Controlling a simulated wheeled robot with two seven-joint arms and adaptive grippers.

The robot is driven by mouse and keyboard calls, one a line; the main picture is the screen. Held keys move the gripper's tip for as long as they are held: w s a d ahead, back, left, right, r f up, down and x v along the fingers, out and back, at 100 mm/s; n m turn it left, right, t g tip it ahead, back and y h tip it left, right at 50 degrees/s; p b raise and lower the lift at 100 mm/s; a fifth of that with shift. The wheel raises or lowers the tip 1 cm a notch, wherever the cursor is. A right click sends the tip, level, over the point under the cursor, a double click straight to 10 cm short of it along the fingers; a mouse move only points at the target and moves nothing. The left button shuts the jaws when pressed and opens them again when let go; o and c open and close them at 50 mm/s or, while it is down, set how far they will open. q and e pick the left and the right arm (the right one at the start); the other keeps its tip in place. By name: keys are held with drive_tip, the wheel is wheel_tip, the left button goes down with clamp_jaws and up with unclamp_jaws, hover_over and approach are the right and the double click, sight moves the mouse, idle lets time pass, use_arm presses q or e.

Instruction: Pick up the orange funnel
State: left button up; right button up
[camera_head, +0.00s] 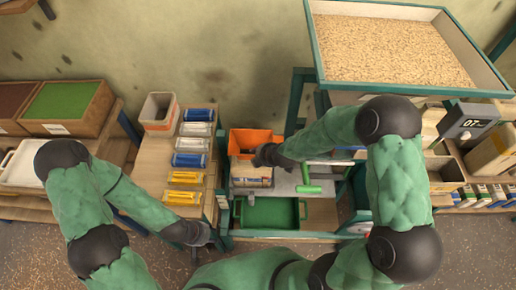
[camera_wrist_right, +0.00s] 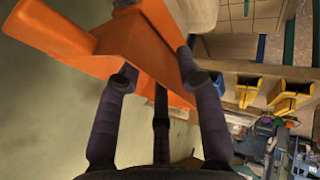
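The orange funnel (camera_head: 252,140) shows in the head view at the back of the metal stand, left of the centre arm. My right gripper (camera_head: 266,156) is at its front right edge and partly covers it. In the right wrist view the funnel (camera_wrist_right: 150,45) fills the upper left, and the fingers of my right gripper (camera_wrist_right: 160,65) reach to it from below, on both sides of its narrow part. Some fingertips are hidden by the funnel, so firm hold is unclear. My left gripper (camera_head: 198,238) hangs low by the front of the wooden bench; its fingers are hard to make out.
A green tray (camera_head: 268,213) lies low in the stand, with a green-handled part (camera_head: 309,188) above. A large grain tray (camera_head: 316,50) stands at the upper right.

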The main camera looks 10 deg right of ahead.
drive_tip(key=x, duration=0.3)
drive_tip(key=shift+b, duration=0.3)
drive_tip(key=shift+s+r, duration=0.1)
clamp_jaws()
use_arm(q)
drive_tip(key=shift+f, duration=0.5)
